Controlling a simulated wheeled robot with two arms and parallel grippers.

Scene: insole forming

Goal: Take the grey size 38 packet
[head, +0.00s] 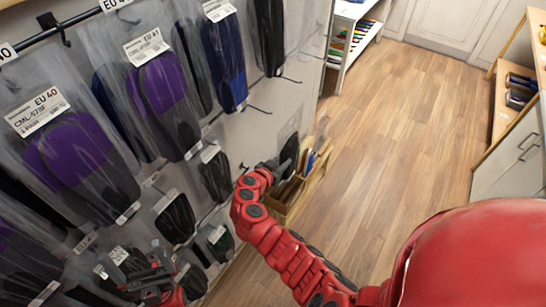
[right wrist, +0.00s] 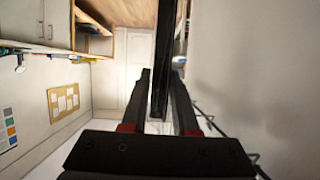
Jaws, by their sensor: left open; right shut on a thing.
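My right gripper (head: 272,164) is shut on a dark packet (head: 289,151) beside the right end of the rack. In the right wrist view, the fingers (right wrist: 160,90) close on this thin, dark thing (right wrist: 166,50), seen edge-on. Its colour looks dark grey or black, and no size label on it is readable. My left gripper (head: 150,283) is low at the left, open, in front of the lower hanging packets. I cannot tell whether it touches one.
Clear packets with purple insoles (head: 68,145) marked EU 40 hang at the left. A blue-insole packet (head: 224,62) hangs further right; smaller dark packets (head: 215,175) hang below. A wooden bin (head: 290,190) stands under the held packet. The wooden floor (head: 400,120) is clear.

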